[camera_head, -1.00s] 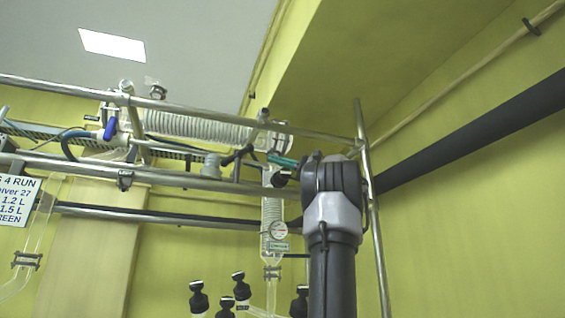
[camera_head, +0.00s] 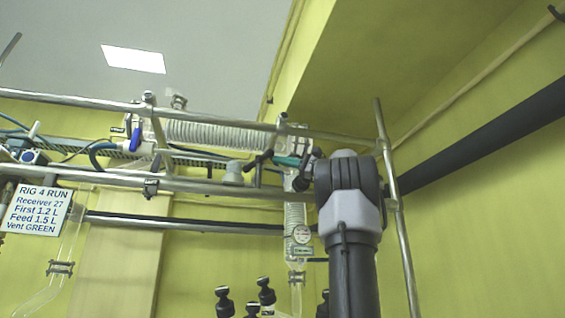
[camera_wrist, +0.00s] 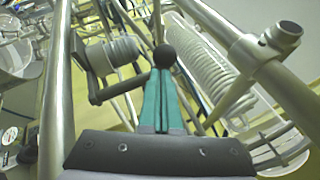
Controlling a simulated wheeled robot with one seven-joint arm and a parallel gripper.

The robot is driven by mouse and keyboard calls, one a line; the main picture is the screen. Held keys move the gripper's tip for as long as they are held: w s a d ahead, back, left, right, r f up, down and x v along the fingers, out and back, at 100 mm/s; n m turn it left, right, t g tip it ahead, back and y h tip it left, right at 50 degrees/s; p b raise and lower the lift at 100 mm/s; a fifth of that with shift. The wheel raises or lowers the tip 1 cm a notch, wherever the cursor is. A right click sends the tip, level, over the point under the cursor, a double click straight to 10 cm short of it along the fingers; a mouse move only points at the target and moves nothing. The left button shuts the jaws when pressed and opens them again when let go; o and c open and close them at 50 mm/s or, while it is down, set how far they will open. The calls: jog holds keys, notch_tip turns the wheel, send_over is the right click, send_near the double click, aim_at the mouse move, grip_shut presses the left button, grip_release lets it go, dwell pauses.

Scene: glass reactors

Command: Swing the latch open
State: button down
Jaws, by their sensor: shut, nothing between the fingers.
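A black lever with a round ball knob (camera_wrist: 164,56), which looks like the latch, shows in the wrist view. Its dark arm (camera_wrist: 117,88) runs beside a grey ribbed cylinder (camera_wrist: 113,56). In the head view the black lever (camera_head: 259,161) stands above the rail, close to the grey cylinder (camera_head: 233,172). My gripper (camera_wrist: 163,75) has teal fingers pressed together and empty. Their tips are right at the ball knob; I cannot tell whether they touch it. In the head view my gripper (camera_head: 280,160) points left at the lever, and my wrist hides what is behind it.
Metal rails (camera_head: 210,186) cross in front, and an upright pole (camera_head: 400,220) stands right of my arm. A ribbed glass condenser (camera_head: 210,134) lies behind the lever, with a vertical glass column (camera_head: 296,220) below. A white sign (camera_head: 40,210) hangs left. The right wall side is open.

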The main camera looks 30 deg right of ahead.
jog(key=m+t+h, duration=0.1)
jog(key=a+m+t+h, duration=0.1)
jog(key=shift+s+a+h, duration=0.15)
jog(key=shift+s+h, duration=0.25)
jog(key=v, duration=1.1)
jog(key=w+a+f+n+g+h, duration=0.1)
jog(key=w+a+f+g+h, duration=0.15)
jog(key=a+f, duration=0.8)
jog(key=w+a+f+g+h, duration=0.2)
jog(key=a+f+g, duration=0.2)
jog(key=a+f, duration=0.7)
jog(key=s+a+f+n+g+h, duration=0.1)
jog(key=s+f+n+h, duration=0.1)
jog(key=f, duration=0.7)
jog(key=s+a+f+n+g+h, duration=0.1)
jog(key=s+f+n+h, duration=0.1)
jog(key=s+f+n, duration=0.2)
jog(key=s+a+f+n+g+h, duration=0.1)
jog(key=s+f, duration=0.6)
jog(key=f, duration=0.9)
jog(key=n+h, duration=0.1)
jog(key=n, duration=0.1)
jog(key=shift+s+n, duration=0.25)
jog(key=shift+n, duration=0.15)
